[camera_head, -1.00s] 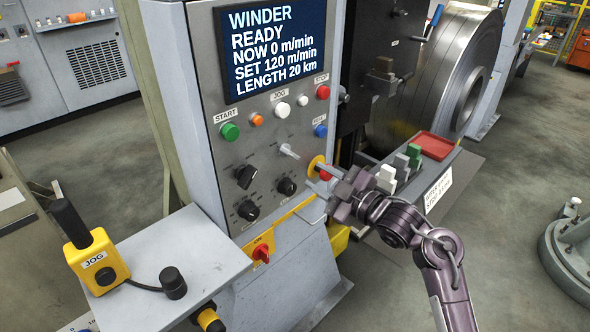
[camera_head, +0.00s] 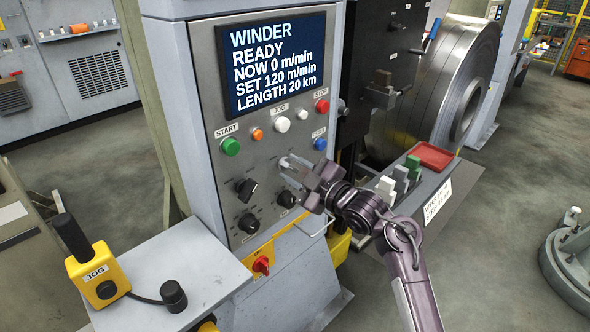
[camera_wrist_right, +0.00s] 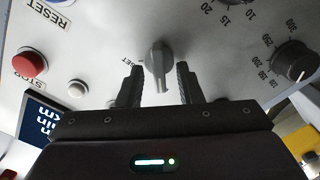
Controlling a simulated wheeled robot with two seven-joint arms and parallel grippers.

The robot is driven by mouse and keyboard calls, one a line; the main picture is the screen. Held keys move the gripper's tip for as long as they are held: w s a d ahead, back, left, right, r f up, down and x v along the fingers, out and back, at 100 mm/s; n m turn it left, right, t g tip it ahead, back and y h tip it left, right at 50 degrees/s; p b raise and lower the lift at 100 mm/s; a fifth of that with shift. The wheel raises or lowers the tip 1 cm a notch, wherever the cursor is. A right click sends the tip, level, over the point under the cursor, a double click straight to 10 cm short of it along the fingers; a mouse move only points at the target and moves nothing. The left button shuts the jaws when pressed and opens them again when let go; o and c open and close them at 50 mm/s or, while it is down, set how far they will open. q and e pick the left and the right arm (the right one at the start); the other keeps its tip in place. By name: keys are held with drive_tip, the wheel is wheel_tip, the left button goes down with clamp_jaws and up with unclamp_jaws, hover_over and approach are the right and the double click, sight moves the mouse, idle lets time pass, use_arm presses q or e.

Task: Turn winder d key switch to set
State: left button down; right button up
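The winder panel (camera_head: 222,172) stands in the middle of the head view, its screen reading READY. In the right wrist view, a grey key switch (camera_wrist_right: 158,66) sits on the panel with a SET label (camera_wrist_right: 131,62) beside it. My right gripper (camera_head: 291,168) is at the panel and hides most of the key switch in the head view. In the wrist view its two dark fingers (camera_wrist_right: 158,88) stand open on either side of the switch, with visible gaps. The left gripper is not in view.
Close by are two black knobs (camera_head: 246,188), (camera_head: 287,199), a blue button (camera_head: 320,144) and a green start button (camera_head: 231,146). A red-handled ON switch (camera_head: 261,265) is below. A shelf with a yellow JOG pendant (camera_head: 97,272) juts out at the lower left.

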clamp_jaws()
drive_tip(key=shift+r+m+p, duration=0.25)
drive_tip(key=shift+m+p, duration=0.95)
drive_tip(key=shift+p, duration=0.05)
drive_tip(key=shift+w+d+f+m+p, duration=0.1)
drive_tip(key=shift+m+p, duration=1.85)
drive_tip(key=shift+m, duration=0.65)
drive_tip(key=shift+w+d+f+m+p, duration=0.1)
drive_tip(key=shift+m+p, duration=1.9)
drive_tip(key=shift+m, duration=0.6)
drive_tip(key=shift+w+d+m+p, duration=0.1)
drive_tip(key=shift+m+p, duration=1.85)
drive_tip(key=shift+m, duration=0.65)
